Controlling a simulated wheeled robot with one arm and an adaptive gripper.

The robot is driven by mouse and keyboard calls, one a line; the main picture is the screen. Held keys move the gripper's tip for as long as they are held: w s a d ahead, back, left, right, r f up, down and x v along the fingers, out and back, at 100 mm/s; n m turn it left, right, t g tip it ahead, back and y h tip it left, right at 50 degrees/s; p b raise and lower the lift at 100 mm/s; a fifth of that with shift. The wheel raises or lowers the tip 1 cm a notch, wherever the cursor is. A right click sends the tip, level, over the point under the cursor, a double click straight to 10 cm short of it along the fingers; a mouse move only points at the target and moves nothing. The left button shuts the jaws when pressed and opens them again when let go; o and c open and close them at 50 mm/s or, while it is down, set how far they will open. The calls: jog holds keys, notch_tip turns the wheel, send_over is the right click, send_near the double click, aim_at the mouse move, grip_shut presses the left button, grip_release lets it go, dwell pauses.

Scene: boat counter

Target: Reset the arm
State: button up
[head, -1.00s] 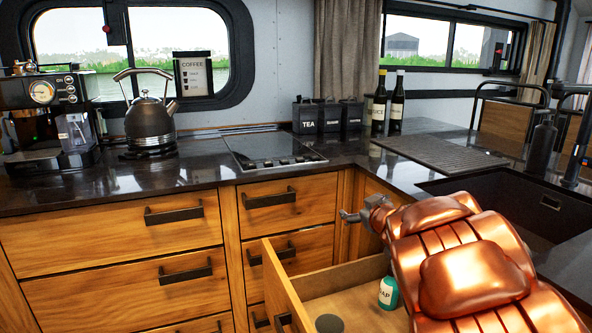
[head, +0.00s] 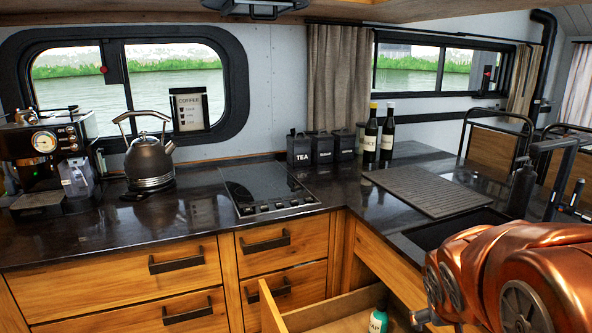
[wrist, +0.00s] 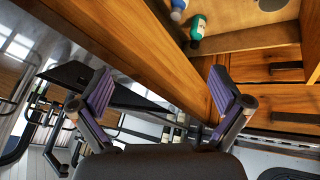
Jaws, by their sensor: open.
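My gripper (wrist: 162,100) shows in the wrist view with its two purple-padded fingers spread wide and nothing between them. In the head view my copper-coloured arm fills the lower right, and the gripper itself is mostly hidden or cut off there. An open drawer (head: 272,308) lies left of and below the arm. A teal soap bottle (head: 378,320) is in it, and it also shows in the wrist view (wrist: 197,28). The gripper is apart from the bottle and the drawer.
The dark counter (head: 120,232) holds a coffee machine (head: 50,150), a kettle (head: 149,162), a cooktop (head: 268,190), tea canisters (head: 299,150) and two bottles (head: 379,135). A sink (head: 450,228) and black tap (head: 560,145) are close to my arm at right.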

jog(key=s+a+r+g+y+p, duration=0.1)
jog(key=s+a+g+p, duration=0.1)
jog(key=s, duration=0.6)
jog(key=s+a+r+g+y+p, duration=0.1)
jog(key=s+a+g+p, duration=0.1)
jog(key=s+a, duration=0.3)
jog(key=s+a+r+n+g+y+p, duration=0.1)
jog(key=s+a+r+g+p, duration=0.1)
jog(key=s, duration=0.8)
jog(key=shift+s+a+g+y+p, duration=0.4)
jog(key=shift+a+g+p, duration=0.1)
jog(key=shift+a+p, duration=0.2)
